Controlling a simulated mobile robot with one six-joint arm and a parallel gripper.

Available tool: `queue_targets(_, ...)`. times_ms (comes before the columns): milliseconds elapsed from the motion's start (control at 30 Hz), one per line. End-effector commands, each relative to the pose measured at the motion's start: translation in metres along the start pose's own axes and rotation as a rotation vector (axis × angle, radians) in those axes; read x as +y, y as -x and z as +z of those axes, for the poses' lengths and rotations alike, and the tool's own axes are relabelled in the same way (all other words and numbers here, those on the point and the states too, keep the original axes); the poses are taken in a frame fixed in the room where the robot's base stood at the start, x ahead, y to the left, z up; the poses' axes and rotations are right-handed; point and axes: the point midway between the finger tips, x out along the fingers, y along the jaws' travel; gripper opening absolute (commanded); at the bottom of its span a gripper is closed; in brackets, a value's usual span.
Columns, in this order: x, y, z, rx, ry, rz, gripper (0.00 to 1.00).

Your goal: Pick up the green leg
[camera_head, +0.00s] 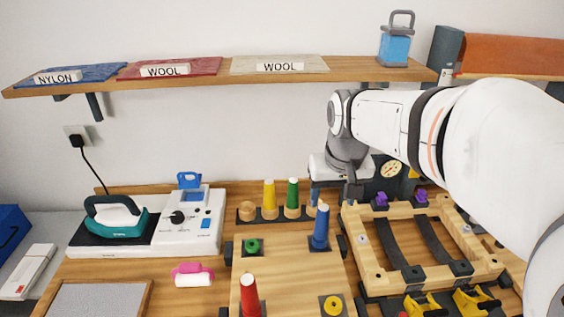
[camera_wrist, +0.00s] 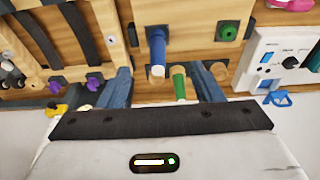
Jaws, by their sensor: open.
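The green leg (camera_head: 292,193) stands upright in the dark rack at the back of the counter, right of the yellow leg (camera_head: 269,194). Its pale tip is up. In the wrist view the green leg (camera_wrist: 180,87) shows between the two bluish fingers, nearer the right one. My gripper (camera_wrist: 163,74) is open and empty. In the head view my gripper (camera_head: 332,194) hangs to the right of the green leg, partly hidden by my arm. I cannot tell whether a finger touches the leg.
The blue leg (camera_head: 320,228) stands on the wooden board (camera_head: 285,270), close in front of my gripper. A red leg (camera_head: 249,295) stands nearer. A wooden frame (camera_head: 367,263) lies to the right, an iron (camera_head: 115,215) to the left. A shelf (camera_head: 215,80) runs above.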

Motion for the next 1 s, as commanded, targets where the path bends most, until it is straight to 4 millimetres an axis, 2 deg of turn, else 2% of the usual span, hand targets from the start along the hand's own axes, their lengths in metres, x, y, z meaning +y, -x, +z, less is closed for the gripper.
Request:
queue_targets(33, -0.002, -0.009, -0.018, -0.015, 0.001, -0.001, 0.59)
queue_targets(200, -0.008, -0.034, -0.073, -0.061, -0.001, -0.002, 0.59)
queue_targets(367, -0.015, -0.067, -0.121, -0.102, -0.002, -0.002, 0.59)
queue_targets(500, -0.022, -0.101, -0.158, -0.137, -0.003, -0.001, 0.59)
queue_targets(700, -0.031, -0.148, -0.198, -0.176, -0.004, 0.001, 0.59)
queue_targets(800, -0.035, -0.166, -0.212, -0.191, -0.004, 0.002, 0.59)
queue_targets(1000, -0.039, -0.187, -0.226, -0.205, -0.004, 0.003, 0.59)
